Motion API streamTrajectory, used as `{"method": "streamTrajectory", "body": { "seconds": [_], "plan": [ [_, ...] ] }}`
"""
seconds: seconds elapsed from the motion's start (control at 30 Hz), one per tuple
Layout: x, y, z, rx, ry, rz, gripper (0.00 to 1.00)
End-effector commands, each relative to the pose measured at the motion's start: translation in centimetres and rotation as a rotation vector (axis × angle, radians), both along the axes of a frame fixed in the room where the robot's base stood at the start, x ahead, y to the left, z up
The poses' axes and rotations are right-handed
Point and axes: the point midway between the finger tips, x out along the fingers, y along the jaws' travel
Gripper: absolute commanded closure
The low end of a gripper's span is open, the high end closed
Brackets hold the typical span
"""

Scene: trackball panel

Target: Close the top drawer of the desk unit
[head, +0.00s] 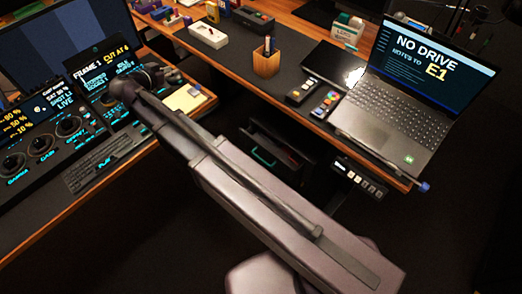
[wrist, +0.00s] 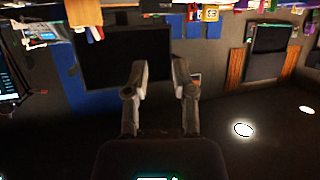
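The desk unit (head: 295,172) is a dark cabinet under the right-hand desk, partly hidden behind my arm. Its top drawer (head: 283,142) looks pulled out, with a rim and dark inside showing. A green handle (head: 264,157) is on its front. How far out it is, I cannot tell. My gripper (wrist: 159,72) shows two separated fingers in the wrist view, open with nothing between them. In the head view my arm's far end is over the left console, well left of the drawer. The drawer is not recognisable in the wrist view.
The control console (head: 45,140) with screens and knobs lies close below my arm's end. The right desk carries a laptop (head: 405,110), a wooden pen cup (head: 267,62) and small devices. A lit button box (head: 358,177) sits under its edge. The floor at right is clear.

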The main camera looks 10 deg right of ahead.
Motion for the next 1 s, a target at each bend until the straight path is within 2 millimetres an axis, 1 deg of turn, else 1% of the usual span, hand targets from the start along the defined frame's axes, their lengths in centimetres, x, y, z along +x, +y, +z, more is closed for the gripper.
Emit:
{"method": "streamTrajectory", "body": {
  "seconds": [0.03,0.07,0.17,0.27,0.37,0.57,0.6,0.7,0.8,1.0],
  "plan": [
    [0.0,-0.1,0.0,-0.001,0.003,-0.001,0.93],
    [0.0,-0.3,-0.1,-0.001,0.007,-0.002,1.0],
    [-0.2,-1.2,-0.4,-0.003,0.033,-0.007,1.0],
    [-0.4,-3.0,-1.0,-0.006,0.084,-0.018,1.0],
    [-0.8,-5.6,-1.9,-0.009,0.162,-0.028,1.0],
    [-2.6,-12.4,-4.5,0.003,0.39,-0.029,1.0],
    [-3.2,-13.7,-5.1,0.01,0.44,-0.025,1.0],
    [-4.7,-17.0,-6.4,0.035,0.565,-0.003,1.0],
    [-6.4,-19.9,-7.6,0.067,0.682,0.032,1.0],
    [-10.2,-24.7,-9.6,0.155,0.885,0.142,1.0]
  ]
}}
